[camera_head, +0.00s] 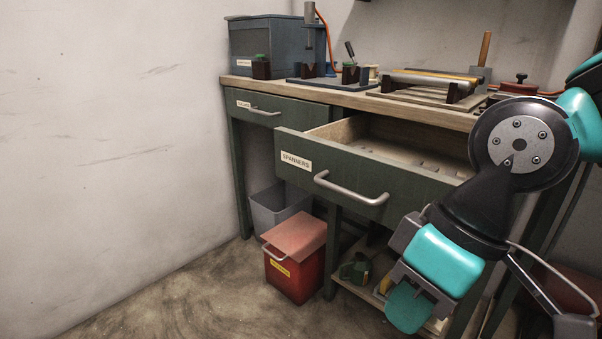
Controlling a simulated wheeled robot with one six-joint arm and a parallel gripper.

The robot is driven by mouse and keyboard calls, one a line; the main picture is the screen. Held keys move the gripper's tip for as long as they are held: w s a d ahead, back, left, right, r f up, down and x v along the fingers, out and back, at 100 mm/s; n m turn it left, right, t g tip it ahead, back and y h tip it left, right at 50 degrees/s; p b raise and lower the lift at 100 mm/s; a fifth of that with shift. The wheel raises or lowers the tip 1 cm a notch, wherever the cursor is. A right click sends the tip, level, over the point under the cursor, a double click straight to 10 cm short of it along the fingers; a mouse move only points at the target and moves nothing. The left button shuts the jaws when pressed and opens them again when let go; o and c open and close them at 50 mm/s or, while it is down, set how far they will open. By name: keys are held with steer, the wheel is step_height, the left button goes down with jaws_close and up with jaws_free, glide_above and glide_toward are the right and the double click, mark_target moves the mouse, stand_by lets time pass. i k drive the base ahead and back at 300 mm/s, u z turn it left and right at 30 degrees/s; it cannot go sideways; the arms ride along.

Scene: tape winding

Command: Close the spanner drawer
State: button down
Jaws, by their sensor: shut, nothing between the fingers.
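The spanner drawer (301,176) is pulled well out of the bench, with a label reading SPANNERS on its green front. Its grey bar handle (351,191) is in plain view, and the wooden inside looks mostly bare, with low shapes on its floor. My gripper (408,306) is shut and empty. In the picture it hangs below and to the right of the handle, apart from it. My arm hides the right end of the drawer front.
Another labelled drawer (284,110) at the left is shut. A red bin (294,277) and a grey bin (277,208) stand on the floor below. The bench top (345,98) carries a blue-grey box (269,46) and several tools. Floor at the lower left is clear.

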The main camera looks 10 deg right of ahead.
mark_target(382, 186)
steer(key=k, duration=0.2)
steer(key=u, duration=1.25)
steer(key=i, duration=0.5)
steer(key=z, duration=0.65)
